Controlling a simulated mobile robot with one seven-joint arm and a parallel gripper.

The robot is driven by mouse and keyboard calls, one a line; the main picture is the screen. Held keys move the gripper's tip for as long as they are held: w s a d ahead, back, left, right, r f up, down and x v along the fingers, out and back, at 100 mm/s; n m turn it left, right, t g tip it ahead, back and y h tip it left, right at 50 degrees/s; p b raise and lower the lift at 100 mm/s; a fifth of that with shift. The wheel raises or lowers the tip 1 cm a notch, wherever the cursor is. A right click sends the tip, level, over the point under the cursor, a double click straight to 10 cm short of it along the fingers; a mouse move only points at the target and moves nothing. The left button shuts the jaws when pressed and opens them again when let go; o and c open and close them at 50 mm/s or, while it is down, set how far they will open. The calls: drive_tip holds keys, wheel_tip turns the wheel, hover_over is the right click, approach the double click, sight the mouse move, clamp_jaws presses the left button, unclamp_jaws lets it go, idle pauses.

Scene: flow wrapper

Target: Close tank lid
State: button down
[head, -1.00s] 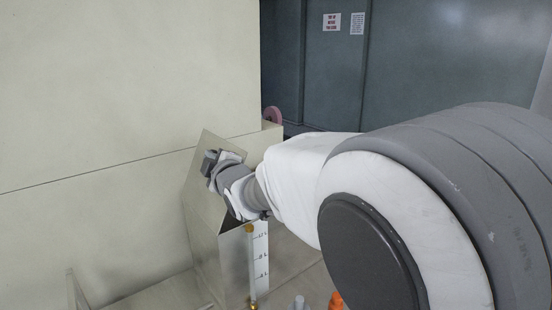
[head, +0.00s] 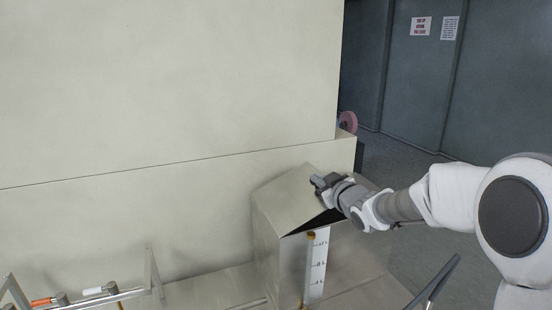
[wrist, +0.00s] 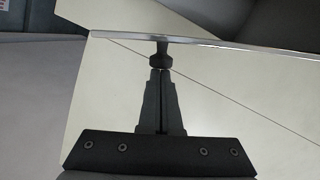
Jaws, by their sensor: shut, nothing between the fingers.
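The tank (head: 272,257) is a metal box with a level scale on its front, in the lower middle of the head view. Its metal lid (head: 287,203) is hinged and tilted, with a dark gap below its right side. My gripper (head: 316,182) is at the upper right edge of the lid, over its face; whether it touches is hard to tell. My gripper and wrist hide part of the lid's right edge.
A large cream machine wall (head: 160,90) stands behind the tank. A metal frame with rollers (head: 95,292) is at lower left. A white scale strip (head: 317,262) is on the tank front. Open floor (head: 415,185) lies to the right.

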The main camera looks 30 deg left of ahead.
drive_tip(key=f, duration=0.1)
drive_tip(key=w+d+f+m, duration=0.1)
drive_tip(key=f+m, duration=0.1)
drive_tip(key=f, duration=0.1)
drive_tip(key=shift+w+d+g, duration=0.2)
drive_tip(key=shift+w+g, duration=0.2)
drive_tip(key=shift+w+d+f+b, duration=0.1)
drive_tip(key=shift+f+b, duration=0.05)
drive_tip(key=shift+f, duration=0.25)
drive_tip(key=shift+w+d+f+b, duration=0.1)
drive_tip(key=shift+f+b, duration=0.05)
drive_tip(key=shift+f, duration=0.25)
